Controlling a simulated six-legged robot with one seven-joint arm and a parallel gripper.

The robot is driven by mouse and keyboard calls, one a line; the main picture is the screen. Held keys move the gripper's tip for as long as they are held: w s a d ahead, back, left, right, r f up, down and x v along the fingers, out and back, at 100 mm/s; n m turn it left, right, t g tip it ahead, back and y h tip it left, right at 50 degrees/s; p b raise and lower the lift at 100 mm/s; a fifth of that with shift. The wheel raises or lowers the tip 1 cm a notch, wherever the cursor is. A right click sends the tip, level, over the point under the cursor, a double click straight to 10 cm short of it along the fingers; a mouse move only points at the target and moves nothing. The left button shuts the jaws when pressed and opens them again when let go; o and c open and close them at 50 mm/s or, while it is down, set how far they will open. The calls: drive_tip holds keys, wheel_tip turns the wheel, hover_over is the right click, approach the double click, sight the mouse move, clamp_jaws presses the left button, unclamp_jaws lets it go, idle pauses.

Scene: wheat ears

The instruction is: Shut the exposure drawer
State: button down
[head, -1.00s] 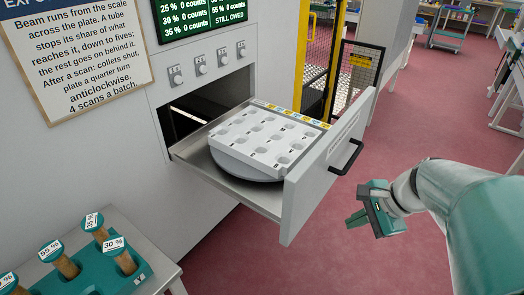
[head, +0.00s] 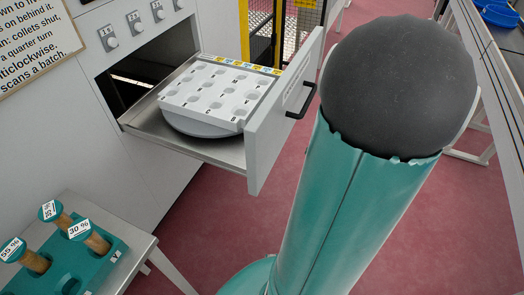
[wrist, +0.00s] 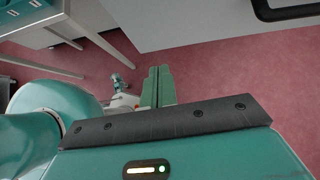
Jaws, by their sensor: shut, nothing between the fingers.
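The exposure drawer (head: 185,148) is pulled out of the grey cabinet, its inside in plain view. Its pale front panel (head: 262,140) carries a black bar handle (head: 303,98). A white plate with several round wells (head: 218,97) sits on a grey turntable (head: 190,125) in the drawer. In the wrist view the pale panel (wrist: 180,25) and handle (wrist: 285,12) are at the top, beyond my gripper (wrist: 158,70). The green fingers are together and empty, apart from the panel. In the head view my arm is at the right and the gripper is not visible.
A teal rack (head: 65,265) with several labelled tubes stands on a side table at lower left. A yellow-framed cage (head: 285,30) is behind the drawer. A bench (head: 505,75) is at far right. Red floor lies open around the drawer.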

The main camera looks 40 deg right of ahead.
approach(267, 157)
drive_tip(key=x, duration=0.5)
drive_tip(key=shift+w+a+f, duration=0.15)
drive_tip(key=shift+f, duration=0.1)
drive_tip(key=shift+w+a, duration=0.1)
